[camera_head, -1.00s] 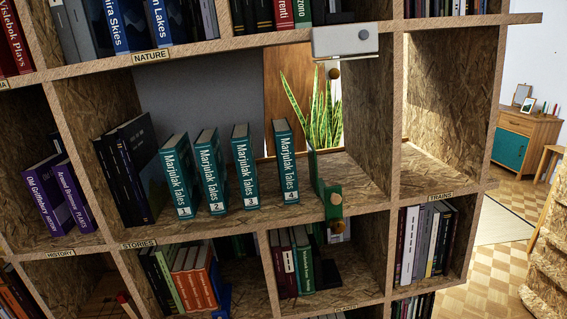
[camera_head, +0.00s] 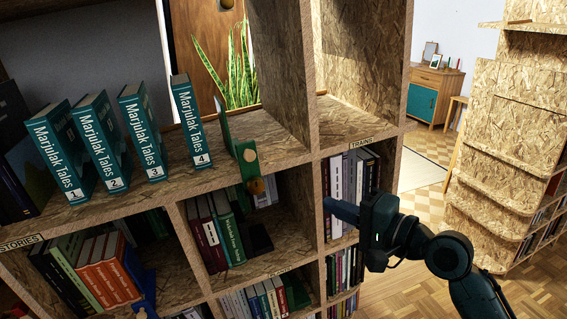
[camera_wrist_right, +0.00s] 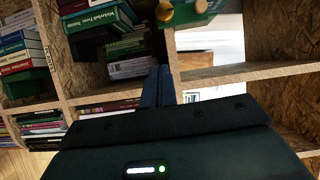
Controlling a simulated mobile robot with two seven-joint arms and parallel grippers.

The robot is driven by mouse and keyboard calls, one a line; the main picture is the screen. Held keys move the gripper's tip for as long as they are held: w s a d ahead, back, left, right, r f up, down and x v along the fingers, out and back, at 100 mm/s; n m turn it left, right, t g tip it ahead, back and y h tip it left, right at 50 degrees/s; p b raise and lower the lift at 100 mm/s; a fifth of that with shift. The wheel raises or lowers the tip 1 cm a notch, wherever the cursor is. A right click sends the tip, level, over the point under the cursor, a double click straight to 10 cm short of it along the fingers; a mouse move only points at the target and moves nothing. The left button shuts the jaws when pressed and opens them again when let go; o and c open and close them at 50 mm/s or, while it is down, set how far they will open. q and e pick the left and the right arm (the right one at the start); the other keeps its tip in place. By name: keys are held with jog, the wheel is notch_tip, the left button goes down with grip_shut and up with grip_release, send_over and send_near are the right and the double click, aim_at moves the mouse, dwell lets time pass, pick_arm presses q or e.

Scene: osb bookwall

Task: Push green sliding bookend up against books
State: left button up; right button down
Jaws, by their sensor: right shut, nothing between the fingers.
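The green sliding bookend (camera_head: 240,150) stands on the shelf just right of the book Marjulak Tales 4 (camera_head: 188,122), with a gap between them. A yellow knob (camera_head: 257,186) sits at its lower front. Marjulak Tales 1 (camera_head: 62,150), 2 (camera_head: 103,142) and 3 (camera_head: 143,132) lean to the left, with gaps between them. My right gripper (camera_head: 333,208) is shut and empty, below and right of the bookend, in front of the lower shelves. In the right wrist view the bookend's green base (camera_wrist_right: 193,12) and knob show at the top, beyond the fingers (camera_wrist_right: 158,85). My left gripper is not in view.
A shelf divider (camera_head: 284,75) stands right of the bookend. Lower compartments hold orange books (camera_head: 103,272) and dark green books (camera_head: 228,230). A plant (camera_head: 228,75) shows behind the shelf. Another wooden shelf unit (camera_head: 510,140) stands at the right, with open floor between.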

jog(key=g+y, duration=0.1)
jog(key=y, duration=0.1)
send_near(255, 149)
jog(key=shift+m, duration=0.3)
jog(key=p+x, duration=0.2)
jog(key=x, duration=0.2)
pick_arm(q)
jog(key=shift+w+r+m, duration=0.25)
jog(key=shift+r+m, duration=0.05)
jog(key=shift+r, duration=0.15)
pick_arm(e)
jog(key=shift+a+f, duration=0.15)
jog(key=shift+a, duration=0.55)
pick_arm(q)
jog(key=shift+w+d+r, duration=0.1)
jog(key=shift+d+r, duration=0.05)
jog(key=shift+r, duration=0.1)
